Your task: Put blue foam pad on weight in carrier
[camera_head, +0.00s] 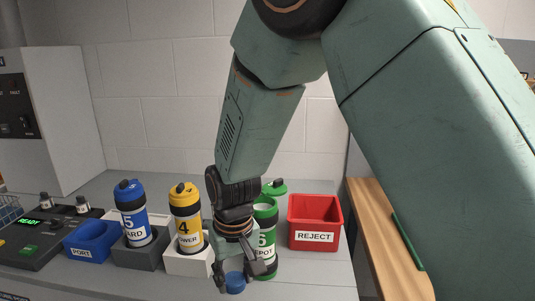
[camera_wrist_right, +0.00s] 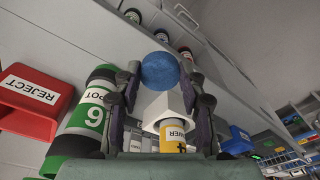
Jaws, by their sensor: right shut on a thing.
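My right gripper (camera_head: 238,276) is shut on the blue foam pad (camera_head: 235,283) low in front of the green carrier. In the right wrist view the round blue pad (camera_wrist_right: 160,71) sits between the tips of my two fingers (camera_wrist_right: 158,88). The green carrier (camera_head: 265,245), marked 6, stands upright behind and right of the gripper, partly hidden by it. Its top looks open, with a green cap (camera_head: 275,187) just behind it. It also shows left of the fingers in the right wrist view (camera_wrist_right: 92,108). No weight can be made out. My left gripper is out of view.
A yellow carrier (camera_head: 186,215) stands in a white block, and a blue carrier (camera_head: 133,215) in a grey block. A red REJECT bin (camera_head: 315,219) is at the right. A blue bin (camera_head: 91,241) and a control panel (camera_head: 42,237) are at the left. The front bench is clear.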

